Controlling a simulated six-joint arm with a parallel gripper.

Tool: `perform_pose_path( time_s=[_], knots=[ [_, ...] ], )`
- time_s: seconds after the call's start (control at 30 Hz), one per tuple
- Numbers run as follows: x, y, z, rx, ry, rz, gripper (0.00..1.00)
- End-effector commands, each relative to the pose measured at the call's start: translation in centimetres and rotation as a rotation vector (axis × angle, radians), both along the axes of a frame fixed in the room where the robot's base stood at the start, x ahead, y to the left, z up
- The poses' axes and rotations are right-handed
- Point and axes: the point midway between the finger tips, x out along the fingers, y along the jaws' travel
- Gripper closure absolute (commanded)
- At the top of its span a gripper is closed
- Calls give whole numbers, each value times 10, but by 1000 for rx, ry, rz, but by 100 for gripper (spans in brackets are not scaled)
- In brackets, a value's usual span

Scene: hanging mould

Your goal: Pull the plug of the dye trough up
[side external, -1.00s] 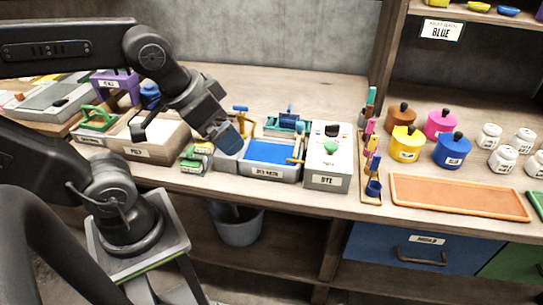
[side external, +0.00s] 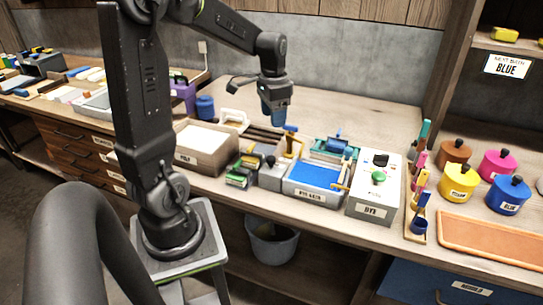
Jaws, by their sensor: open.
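The dye trough (side external: 318,176) is a grey tray full of blue liquid with a label on its front, on the bench in the middle. A tan upright piece (side external: 343,184) stands at its right end; I cannot tell whether this is the plug. My gripper (side external: 277,122) points down, open, in the air above and behind the trough's left end. Its fingers look empty, and their gap is too small to make out. It is apart from the trough.
A white box labelled DYE (side external: 374,188) with a green knob stands right of the trough. A teal piece (side external: 336,147) stands behind it. An open box (side external: 203,148) is at left, coloured pots (side external: 459,182) at right.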

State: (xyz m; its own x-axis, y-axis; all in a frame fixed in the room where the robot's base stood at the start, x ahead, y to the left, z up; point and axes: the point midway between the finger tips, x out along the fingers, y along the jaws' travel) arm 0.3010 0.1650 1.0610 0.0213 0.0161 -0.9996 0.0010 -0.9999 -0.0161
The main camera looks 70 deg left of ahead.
Motion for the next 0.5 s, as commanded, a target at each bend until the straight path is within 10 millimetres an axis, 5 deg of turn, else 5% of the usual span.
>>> perform_pose_path(
  time_s=[0.27,0.5],
  knots=[
    [-1,16,-21,-19,25,-2,43],
    [-2,15,-67,-21,28,-1,43]
  ],
)
